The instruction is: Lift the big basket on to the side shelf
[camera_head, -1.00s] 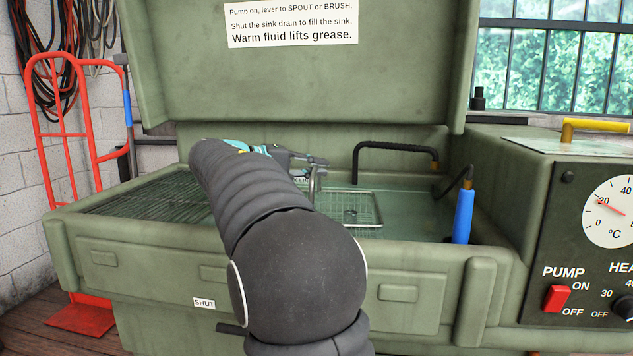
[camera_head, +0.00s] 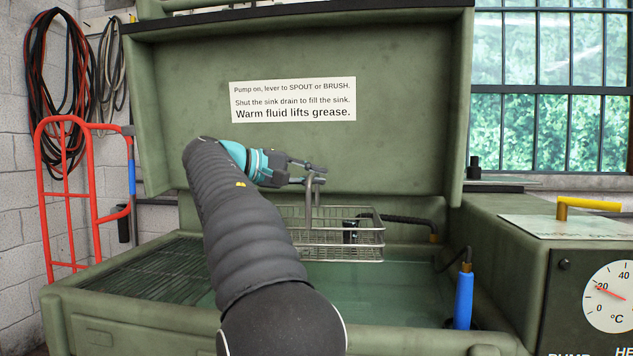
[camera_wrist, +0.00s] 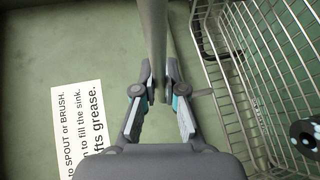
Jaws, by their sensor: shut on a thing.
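The big wire basket (camera_head: 340,243) hangs above the sink fluid, roughly level, with a dark part (camera_head: 350,232) inside it. My gripper (camera_head: 318,175) is shut on the basket's upright handle (camera_head: 311,195). In the wrist view the gripper (camera_wrist: 160,85) has the metal handle bar (camera_wrist: 153,40) between its fingers, and the basket's mesh (camera_wrist: 262,75) fills the right side. The side shelf is the slatted rack (camera_head: 150,275) at the left of the sink, as far as I can tell; its visible part is bare. My arm hides part of the rack and sink.
The raised green lid (camera_head: 400,100) stands behind the basket. A black spout (camera_head: 410,219) is close behind its right side, and a blue brush (camera_head: 463,297) stands at the sink's right. The sink fluid (camera_head: 390,285) lies below. A red hand truck (camera_head: 45,200) is at far left.

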